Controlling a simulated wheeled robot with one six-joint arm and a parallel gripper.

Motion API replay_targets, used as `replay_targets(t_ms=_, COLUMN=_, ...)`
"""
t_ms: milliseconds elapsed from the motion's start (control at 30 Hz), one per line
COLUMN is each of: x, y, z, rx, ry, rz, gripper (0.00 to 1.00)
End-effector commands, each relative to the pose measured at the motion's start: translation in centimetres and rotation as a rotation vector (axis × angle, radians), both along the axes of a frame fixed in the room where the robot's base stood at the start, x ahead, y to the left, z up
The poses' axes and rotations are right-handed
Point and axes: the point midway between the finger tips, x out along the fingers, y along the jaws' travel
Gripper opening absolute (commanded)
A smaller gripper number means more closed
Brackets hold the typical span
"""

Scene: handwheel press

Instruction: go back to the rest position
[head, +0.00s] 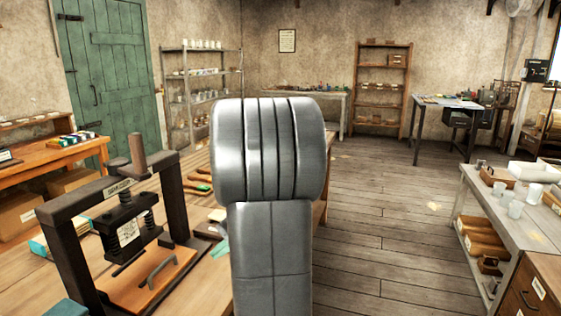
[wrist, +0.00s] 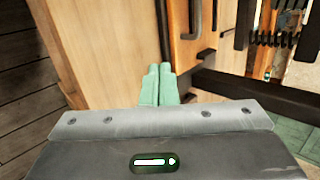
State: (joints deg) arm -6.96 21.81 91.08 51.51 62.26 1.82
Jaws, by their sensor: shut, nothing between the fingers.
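My gripper (wrist: 157,72) shows in the wrist view as two pale green fingers set close together, shut and empty. In the head view I cannot make it out for sure; my grey arm fills the middle. The press (head: 73,248), a dark frame with a brown upright handle (head: 137,153), springs and an orange base board (head: 143,291), stands on the wooden bench to the left of my arm. In the wrist view its spring (wrist: 275,39) and dark frame show at the upper right, apart from my fingers.
The bench (head: 313,213) extends behind my arm. A grey side table (head: 487,183) with cups and rolls stands at the right. Open plank floor (head: 390,230) lies between them. A green door (head: 105,75) and shelves (head: 172,85) are at the back.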

Motion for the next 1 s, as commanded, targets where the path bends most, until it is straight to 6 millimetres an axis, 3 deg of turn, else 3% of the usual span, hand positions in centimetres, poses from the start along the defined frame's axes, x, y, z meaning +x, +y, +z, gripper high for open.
replay_targets(t_ms=400, x=-0.8, y=4.1, z=2.0, rx=-0.099, ry=0.028, rz=0.012, gripper=0.00)
replay_targets(t_ms=1000, x=-0.9, y=4.7, z=2.2, rx=-0.119, ry=0.031, rz=0.009, gripper=0.00)
